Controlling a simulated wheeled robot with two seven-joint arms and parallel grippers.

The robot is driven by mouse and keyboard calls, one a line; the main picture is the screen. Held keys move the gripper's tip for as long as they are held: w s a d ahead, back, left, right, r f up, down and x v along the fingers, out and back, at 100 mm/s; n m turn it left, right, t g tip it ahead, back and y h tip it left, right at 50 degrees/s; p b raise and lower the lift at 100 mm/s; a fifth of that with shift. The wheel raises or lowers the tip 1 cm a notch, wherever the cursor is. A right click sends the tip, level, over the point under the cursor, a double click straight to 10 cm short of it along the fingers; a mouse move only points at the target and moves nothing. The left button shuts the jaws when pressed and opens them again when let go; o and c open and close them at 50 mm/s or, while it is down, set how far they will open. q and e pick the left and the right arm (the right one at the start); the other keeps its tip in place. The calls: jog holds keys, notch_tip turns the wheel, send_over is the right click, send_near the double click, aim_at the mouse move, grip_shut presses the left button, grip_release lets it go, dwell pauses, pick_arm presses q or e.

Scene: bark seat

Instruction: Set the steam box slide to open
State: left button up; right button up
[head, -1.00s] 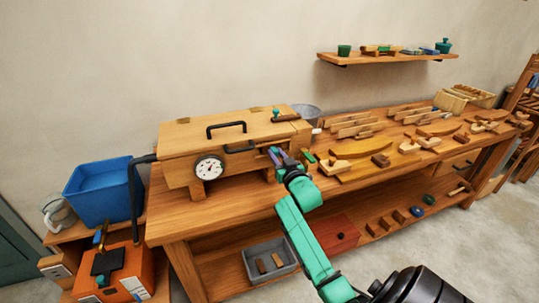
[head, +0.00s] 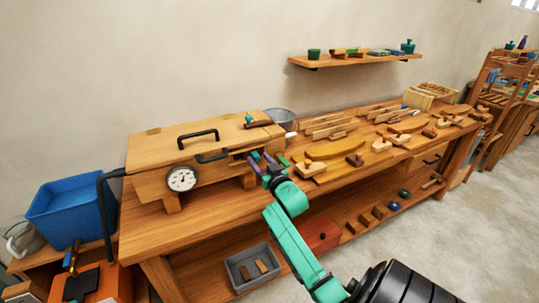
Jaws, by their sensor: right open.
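The wooden steam box (head: 150,155) stands on the left part of the workbench, with a round white dial (head: 182,179) and black handles on its lid and front. A teal knob (head: 249,119) with a dark bar (head: 258,124) sits on top at its right end. My right gripper (head: 262,158) is open at the box's front right corner, its fingers pointing at the box. The fingers hide part of that corner, and I cannot tell whether they touch it. I cannot make out the slide or its setting. My left gripper is out of view.
The workbench (head: 215,205) carries wooden planes and curved pieces to the right of the box. A metal bucket (head: 283,118) stands behind the box's right end. A blue bin (head: 70,210) is at the left. A wall shelf (head: 355,62) hangs above, and floor is clear at right.

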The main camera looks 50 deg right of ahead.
jog(key=b+v, duration=0.2)
jog(key=v, duration=1.1)
jog(key=shift+s, duration=0.35)
jog(key=shift+d+f, duration=0.1)
